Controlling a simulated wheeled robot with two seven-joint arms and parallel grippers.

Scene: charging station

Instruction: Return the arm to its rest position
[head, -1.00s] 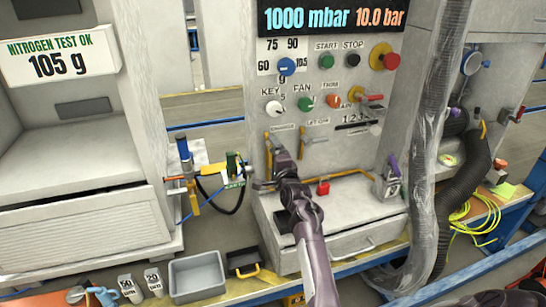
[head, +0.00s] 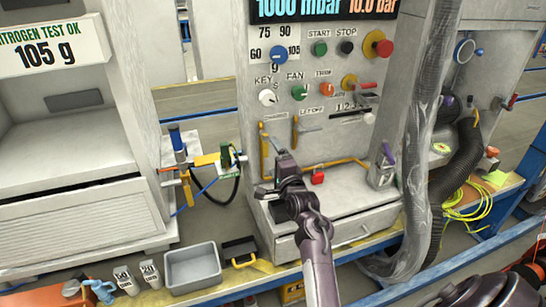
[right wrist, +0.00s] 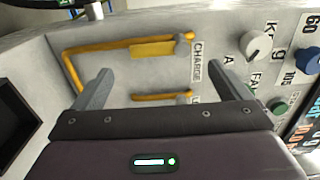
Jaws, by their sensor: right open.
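My right arm reaches up from the bottom middle of the head view. Its gripper (head: 275,172) is in front of the control panel (head: 325,150), just below the yellow charge lever (head: 264,152) and the second yellow lever beside it (head: 295,133). In the right wrist view the two fingers of the right gripper (right wrist: 159,70) stand wide apart with nothing between them. Beyond them are the charge lever (right wrist: 125,45) with its CHARGE label and the other lever (right wrist: 160,97). The gripper looks clear of both levers. My left gripper is not in view.
A grey bin (head: 193,268) stands on the bench at left. A thick ribbed hose (head: 418,180) hangs at right. A blue-and-yellow valve fitting (head: 190,165) sticks out left of the panel.

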